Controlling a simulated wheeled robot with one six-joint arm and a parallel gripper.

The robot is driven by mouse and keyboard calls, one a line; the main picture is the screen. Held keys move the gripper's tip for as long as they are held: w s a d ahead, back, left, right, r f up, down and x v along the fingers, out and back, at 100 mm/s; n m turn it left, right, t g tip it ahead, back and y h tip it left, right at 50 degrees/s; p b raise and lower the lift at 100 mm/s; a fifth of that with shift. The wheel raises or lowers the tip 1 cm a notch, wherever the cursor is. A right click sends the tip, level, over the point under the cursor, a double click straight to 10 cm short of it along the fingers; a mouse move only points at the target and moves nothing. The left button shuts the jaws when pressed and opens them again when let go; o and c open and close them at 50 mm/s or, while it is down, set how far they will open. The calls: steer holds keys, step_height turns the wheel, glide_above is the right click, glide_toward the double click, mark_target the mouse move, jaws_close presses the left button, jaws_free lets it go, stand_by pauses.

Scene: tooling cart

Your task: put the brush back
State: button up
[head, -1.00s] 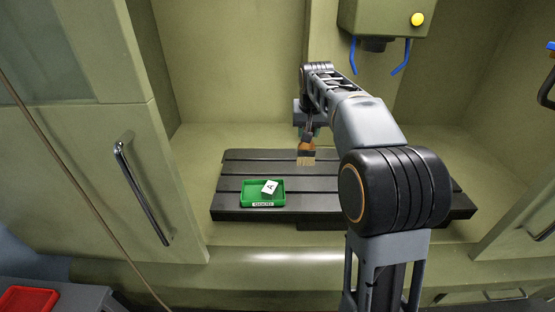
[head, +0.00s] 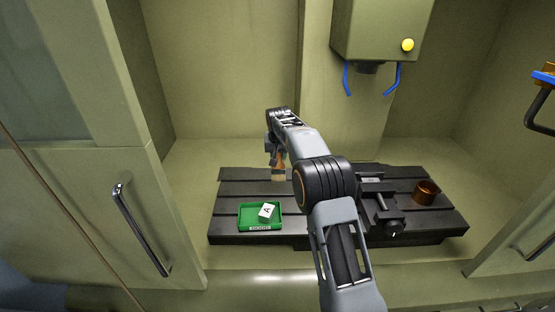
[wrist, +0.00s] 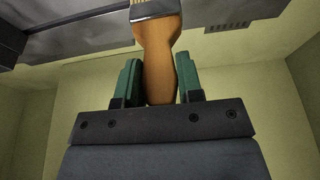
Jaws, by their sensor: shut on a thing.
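The brush (head: 278,172) hangs bristles down from my gripper (head: 274,152) in the head view, over the back left part of the black slotted table. In the wrist view its orange-brown wooden handle (wrist: 159,70) sits between the two green finger pads of my gripper (wrist: 159,82), which is shut on it. The metal collar shows at the top of the wrist view; the bristles are cut off there. In the head view I cannot tell whether the bristle tips touch the table.
A green tray (head: 246,225) holding a white block marked A (head: 267,211) sits front left on the slotted table (head: 330,240). A dark vise (head: 382,205) and a copper-coloured ring (head: 426,192) are at right. A spindle head (head: 383,30) with blue nozzles hangs above.

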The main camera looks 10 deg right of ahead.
steer(key=shift+w+f, duration=0.2)
steer(key=shift+w+a+f+p, duration=0.1)
steer(key=shift+f+p, duration=0.2)
steer(key=shift+f, duration=1.6)
steer(key=o, duration=1)
steer(key=s+r+b, duration=0.1)
steer(key=s+r, duration=0.4)
steer(key=r, duration=0.3)
steer(key=s+r+b, duration=0.1)
steer(key=s+r, duration=0.4)
steer(key=r, duration=0.3)
steer(key=s+f, duration=0.2)
steer(key=s, duration=0.8)
steer(key=s+f+n, duration=0.1)
steer(key=s+f, duration=0.1)
steer(key=s, duration=0.8)
steer(key=s+f+n+t, duration=0.1)
steer(key=s+f, duration=0.2)
steer(key=s, duration=0.7)
steer(key=shift+y, duration=0.3)
